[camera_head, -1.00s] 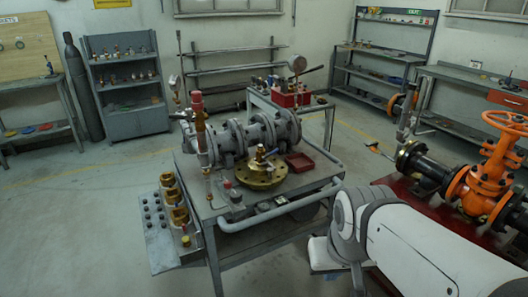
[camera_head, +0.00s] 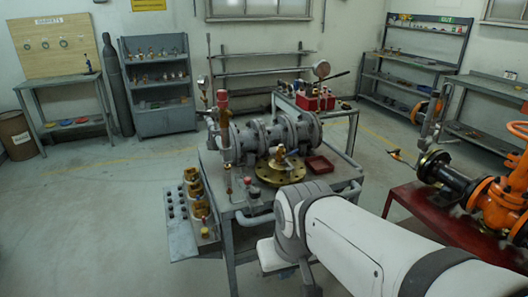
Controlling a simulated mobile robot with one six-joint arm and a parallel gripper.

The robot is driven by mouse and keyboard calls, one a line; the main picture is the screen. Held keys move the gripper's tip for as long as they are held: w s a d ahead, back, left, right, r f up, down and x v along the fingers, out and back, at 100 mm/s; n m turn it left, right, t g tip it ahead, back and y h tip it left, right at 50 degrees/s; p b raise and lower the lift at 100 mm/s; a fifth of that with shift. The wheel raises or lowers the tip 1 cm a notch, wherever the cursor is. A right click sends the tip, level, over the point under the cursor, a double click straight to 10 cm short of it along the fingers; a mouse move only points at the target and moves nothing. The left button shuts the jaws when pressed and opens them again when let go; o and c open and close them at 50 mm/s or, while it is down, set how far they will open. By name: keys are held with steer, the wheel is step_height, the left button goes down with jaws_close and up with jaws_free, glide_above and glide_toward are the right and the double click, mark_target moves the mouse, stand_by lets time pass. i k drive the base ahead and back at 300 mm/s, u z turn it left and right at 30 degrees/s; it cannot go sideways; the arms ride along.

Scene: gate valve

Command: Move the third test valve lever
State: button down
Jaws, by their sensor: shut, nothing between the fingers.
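A grey steel cart (camera_head: 240,262) carries a grey flanged pipe assembly (camera_head: 262,135) with a red-topped vertical fitting (camera_head: 223,100). A side panel (camera_head: 180,240) on the cart's left holds several brass valve bodies (camera_head: 194,190) in a row and dark knobs. I cannot tell which part is the third test valve lever. My white arm reaches in from the lower right and hides the cart's front right. My gripper is not in view.
A red tray (camera_head: 321,165) sits on the cart top. A second table (camera_head: 350,112) with a red block and a gauge stands behind. An orange valve (camera_head: 505,200) on a dark red stand is at the right. The floor left of the cart is clear.

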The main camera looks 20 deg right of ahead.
mark_target(283, 157)
steer(key=z, duration=0.05)
steer(key=i, duration=1.5)
steer(key=u, duration=0.05)
